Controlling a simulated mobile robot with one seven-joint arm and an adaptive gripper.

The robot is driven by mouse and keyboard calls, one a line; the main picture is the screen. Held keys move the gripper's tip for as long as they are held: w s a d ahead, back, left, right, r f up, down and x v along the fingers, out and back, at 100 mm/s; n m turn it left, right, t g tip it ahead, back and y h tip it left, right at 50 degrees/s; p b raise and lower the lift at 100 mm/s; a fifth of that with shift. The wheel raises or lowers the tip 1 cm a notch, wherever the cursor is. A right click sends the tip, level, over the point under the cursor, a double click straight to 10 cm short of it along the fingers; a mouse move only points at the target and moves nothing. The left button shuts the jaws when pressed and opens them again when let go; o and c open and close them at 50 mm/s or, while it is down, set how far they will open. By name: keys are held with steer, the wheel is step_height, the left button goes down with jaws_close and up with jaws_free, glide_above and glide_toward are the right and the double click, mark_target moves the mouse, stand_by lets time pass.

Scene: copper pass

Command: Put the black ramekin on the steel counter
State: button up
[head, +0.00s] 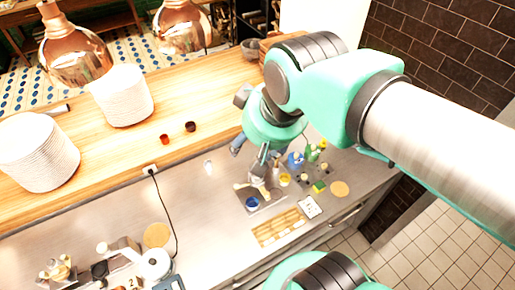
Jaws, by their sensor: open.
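A small dark cup that looks like the black ramekin (190,127) stands on the wooden pass shelf (110,155), beside a small red ramekin (165,139). The steel counter (200,205) runs below and in front of the shelf. My gripper (266,161) points down over the right part of the counter, to the right of the dark cup and apart from it. It is open, with nothing visible in it. My wrist partly hides the fingers and the area behind them.
White plate stacks (124,97) stand on the shelf under copper lamps (75,55). A tray with a blue bowl (252,202), bottles (296,160) and a slatted wooden board (279,227) crowd the counter's right. A black cable (165,205) crosses it. Mid-counter has clear steel.

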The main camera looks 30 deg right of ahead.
steer(key=shift+s+f, duration=0.3)
steer(key=shift+s, duration=0.2)
steer(key=shift+s+f, duration=0.3)
steer(key=shift+s, duration=0.2)
steer(key=shift+o, duration=0.5)
steer(key=w+a+f+n+g+b, duration=0.1)
steer(key=w+f+n+b, duration=0.2)
steer(key=w, duration=3)
steer(key=w+f+n+g+y+b, duration=0.1)
steer(key=w+f, duration=2.4)
steer(key=f, duration=0.1)
steer(key=shift+w+a+f+n+b, duration=0.15)
steer(key=shift+w+a+n+b, duration=0.1)
steer(key=shift+w+n+b, duration=0.15)
